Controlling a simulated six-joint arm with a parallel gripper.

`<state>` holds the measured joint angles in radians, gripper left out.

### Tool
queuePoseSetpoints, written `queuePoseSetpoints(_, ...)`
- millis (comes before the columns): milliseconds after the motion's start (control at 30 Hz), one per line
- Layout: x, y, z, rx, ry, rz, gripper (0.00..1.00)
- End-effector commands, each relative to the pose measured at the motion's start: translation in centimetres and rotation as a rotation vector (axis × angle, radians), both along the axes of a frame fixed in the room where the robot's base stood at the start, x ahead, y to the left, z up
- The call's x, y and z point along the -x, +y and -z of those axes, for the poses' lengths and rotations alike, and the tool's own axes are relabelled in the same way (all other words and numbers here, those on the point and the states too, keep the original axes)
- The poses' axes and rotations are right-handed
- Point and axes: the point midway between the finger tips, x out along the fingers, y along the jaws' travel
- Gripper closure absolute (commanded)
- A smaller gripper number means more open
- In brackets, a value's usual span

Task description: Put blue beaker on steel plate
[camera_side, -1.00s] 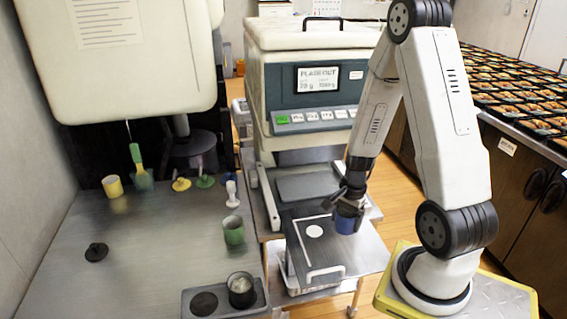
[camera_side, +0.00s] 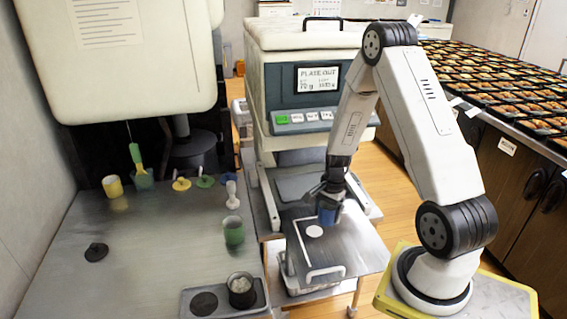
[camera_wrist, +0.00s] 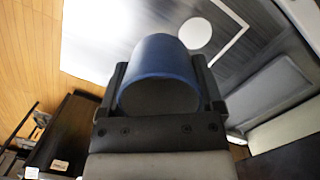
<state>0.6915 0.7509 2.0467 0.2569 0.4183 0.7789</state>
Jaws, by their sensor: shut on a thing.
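The blue beaker (camera_side: 327,216) is held in my gripper (camera_side: 325,193) above the steel plate (camera_side: 358,250). In the wrist view the blue beaker (camera_wrist: 160,62) sits between the two dark fingers of my gripper (camera_wrist: 160,95), its open rim toward the camera. The steel plate (camera_wrist: 105,35) shows behind it, with a white disc (camera_wrist: 195,33) marked on it. In the side view the white disc (camera_side: 314,231) lies just left of and below the beaker. I cannot tell whether the beaker's base touches the plate.
A green beaker (camera_side: 233,231) and a yellow beaker (camera_side: 112,186) stand on the left table. A dark tray (camera_side: 262,297) holds a cup (camera_side: 241,287). The labelled machine (camera_side: 305,85) stands behind the plate. A white handle (camera_side: 325,272) crosses the plate's front.

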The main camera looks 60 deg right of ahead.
Motion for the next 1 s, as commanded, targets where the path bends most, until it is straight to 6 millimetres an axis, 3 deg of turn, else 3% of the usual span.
queuePoseSetpoints(500, -4.0, -2.2, 5.0, 0.000, 0.000, 0.000, 0.81)
queuePoseSetpoints(1000, -4.9, -2.6, 6.2, 0.000, 0.001, 0.000, 0.82)
